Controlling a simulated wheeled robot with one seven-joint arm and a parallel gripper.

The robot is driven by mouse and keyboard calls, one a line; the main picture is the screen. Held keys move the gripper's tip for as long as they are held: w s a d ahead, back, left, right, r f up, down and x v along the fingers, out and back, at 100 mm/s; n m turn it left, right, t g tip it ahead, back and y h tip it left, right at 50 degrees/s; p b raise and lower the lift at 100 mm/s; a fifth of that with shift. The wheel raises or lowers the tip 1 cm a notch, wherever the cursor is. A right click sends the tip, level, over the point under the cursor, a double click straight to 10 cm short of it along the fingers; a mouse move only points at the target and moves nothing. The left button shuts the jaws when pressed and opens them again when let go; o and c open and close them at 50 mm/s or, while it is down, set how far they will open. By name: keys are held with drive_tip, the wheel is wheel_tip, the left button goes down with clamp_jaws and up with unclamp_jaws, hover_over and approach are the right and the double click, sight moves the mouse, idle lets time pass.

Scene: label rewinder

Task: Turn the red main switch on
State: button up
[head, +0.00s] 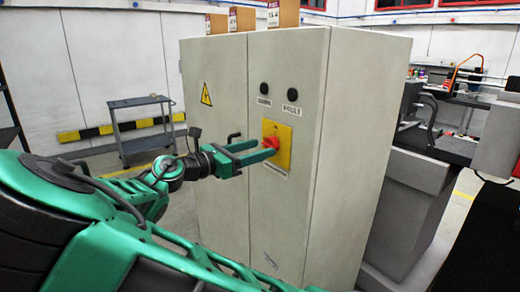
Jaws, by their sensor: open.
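The red main switch (271,143) sits on a yellow plate (284,158) on the front of a light grey cabinet (343,120). Its exact turn position is too small and partly covered to read. My green gripper (268,150) reaches in from the left, with its two fingers apart. The fingertips are at the switch and overlap its left side in the head view. I cannot tell whether they touch it or whether the knob lies between them.
A grey cart (142,131) stands at the back left. Machinery (420,179) stands close to the cabinet's right side. Boxes (283,13) sit on top of the cabinet.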

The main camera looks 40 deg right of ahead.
sight(270, 145)
drive_tip(key=shift+d, duration=1.3)
drive_tip(key=shift+c, duration=0.5)
drive_tip(key=c, duration=0.9)
drive_tip(key=shift+c, duration=0.2)
